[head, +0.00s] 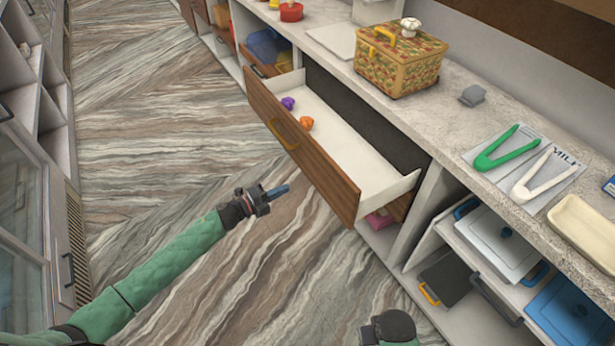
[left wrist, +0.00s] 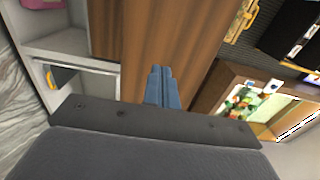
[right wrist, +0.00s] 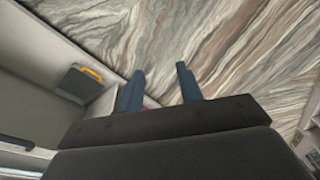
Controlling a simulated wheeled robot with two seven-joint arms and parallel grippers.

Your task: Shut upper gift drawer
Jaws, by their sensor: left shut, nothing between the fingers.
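The counter top holds a patterned box (head: 400,62), green tongs (head: 500,145), white tongs (head: 540,178) and a beige tray (head: 585,228). Shelves below hold lidded containers (head: 500,240). A glass-fronted cabinet (head: 25,215) stands at left. The floor between is clear.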

